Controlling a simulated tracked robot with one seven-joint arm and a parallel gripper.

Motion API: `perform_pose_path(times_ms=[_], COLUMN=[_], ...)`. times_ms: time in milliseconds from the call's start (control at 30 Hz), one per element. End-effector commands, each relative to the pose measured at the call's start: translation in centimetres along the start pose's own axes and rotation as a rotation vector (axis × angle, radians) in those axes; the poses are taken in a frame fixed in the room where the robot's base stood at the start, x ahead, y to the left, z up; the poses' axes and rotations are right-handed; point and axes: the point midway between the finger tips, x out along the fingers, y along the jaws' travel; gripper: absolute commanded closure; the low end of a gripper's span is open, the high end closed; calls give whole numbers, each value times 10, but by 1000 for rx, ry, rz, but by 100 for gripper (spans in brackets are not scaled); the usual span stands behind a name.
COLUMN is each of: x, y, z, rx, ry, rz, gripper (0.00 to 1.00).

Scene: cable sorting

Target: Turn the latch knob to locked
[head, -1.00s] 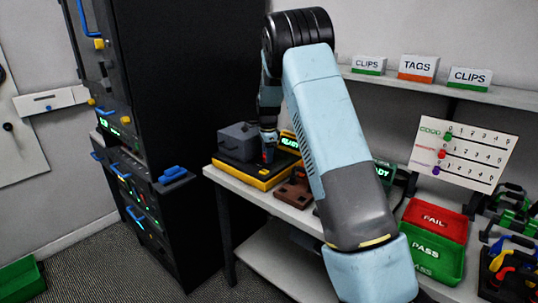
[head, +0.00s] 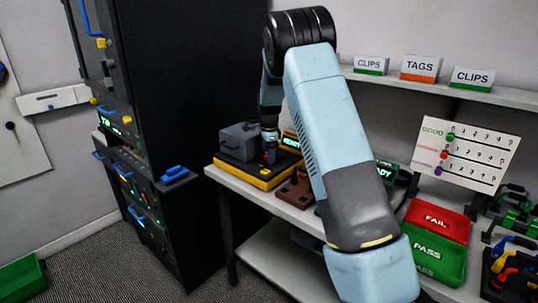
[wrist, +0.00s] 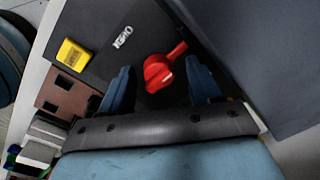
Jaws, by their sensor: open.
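The latch knob (wrist: 160,73) is red with a short lever pointing to the upper right in the wrist view. It sits on a dark panel marked "OPEN" (wrist: 123,38). My gripper (wrist: 158,66) is open, with one blue finger on each side of the knob and a visible gap on both sides. I cannot tell how far above the panel the fingertips are. In the head view my gripper (head: 270,150) points down over the black and yellow fixture (head: 250,178) on the bench, and the knob is mostly hidden there.
A yellow block (wrist: 75,55) and a brown block (wrist: 65,93) lie left of the knob in the wrist view. A grey box (head: 238,137) stands on the fixture beside my gripper. Red and green trays (head: 438,258) are farther right. A black cabinet (head: 190,120) stands left of the bench.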

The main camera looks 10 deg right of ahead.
Motion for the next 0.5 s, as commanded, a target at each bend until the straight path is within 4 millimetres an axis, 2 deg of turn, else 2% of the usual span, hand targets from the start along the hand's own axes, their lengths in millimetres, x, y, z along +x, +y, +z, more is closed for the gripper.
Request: perform_pose_path(times_ms=[167, 500], x=[-24, -90], y=[-1, -2], z=[0, 1], rx=[0, -1], ry=[0, -1], rz=[-4, -5], gripper=[37, 37])
